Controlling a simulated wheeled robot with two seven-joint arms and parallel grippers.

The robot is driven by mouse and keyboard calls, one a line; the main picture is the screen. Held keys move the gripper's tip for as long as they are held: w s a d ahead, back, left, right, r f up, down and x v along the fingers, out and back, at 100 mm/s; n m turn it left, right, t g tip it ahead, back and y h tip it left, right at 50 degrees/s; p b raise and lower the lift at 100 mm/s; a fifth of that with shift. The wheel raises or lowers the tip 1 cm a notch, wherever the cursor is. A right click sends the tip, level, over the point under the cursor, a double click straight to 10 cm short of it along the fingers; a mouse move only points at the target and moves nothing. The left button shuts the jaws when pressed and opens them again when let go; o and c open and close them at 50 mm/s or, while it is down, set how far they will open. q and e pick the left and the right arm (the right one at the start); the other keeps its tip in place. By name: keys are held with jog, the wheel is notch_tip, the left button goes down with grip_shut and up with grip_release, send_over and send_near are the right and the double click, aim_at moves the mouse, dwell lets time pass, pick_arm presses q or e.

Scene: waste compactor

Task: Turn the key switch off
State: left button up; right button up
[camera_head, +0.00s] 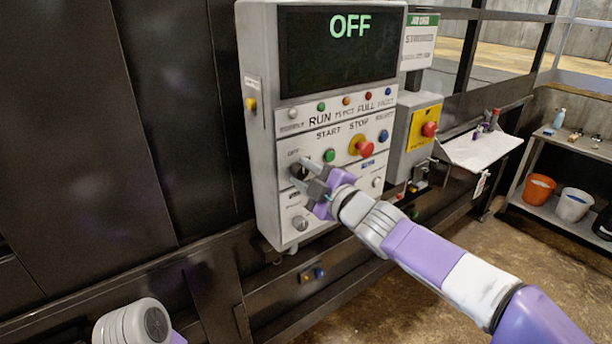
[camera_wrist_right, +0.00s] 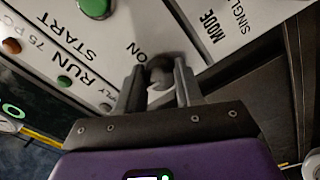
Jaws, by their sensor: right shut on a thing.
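The key switch (camera_head: 298,170) is a dark knob on the white control panel (camera_head: 262,140), left of the green start button and next to an "OFF" label. My right gripper (camera_head: 305,181) is at the panel, shut on the key switch. In the right wrist view the two fingers (camera_wrist_right: 160,88) stand on either side of the switch knob (camera_wrist_right: 160,74), near the "ON" label. The fingers partly hide the knob, so its exact angle is hard to tell. The panel's screen (camera_head: 338,50) reads "OFF". My left gripper is out of view.
A green button (camera_head: 329,155) and a red stop button (camera_head: 362,147) sit close to my right gripper. A yellow box with a red button (camera_head: 429,129) is to the right. Another knob (camera_head: 300,223) lies below. A shelf with buckets (camera_head: 539,189) stands far right.

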jog(key=o, duration=1)
jog(key=shift+o, duration=0.2)
jog(key=p+v, duration=0.1)
jog(key=v, duration=0.6)
jog(key=shift+s, duration=0.2)
jog(key=shift+d, duration=0.15)
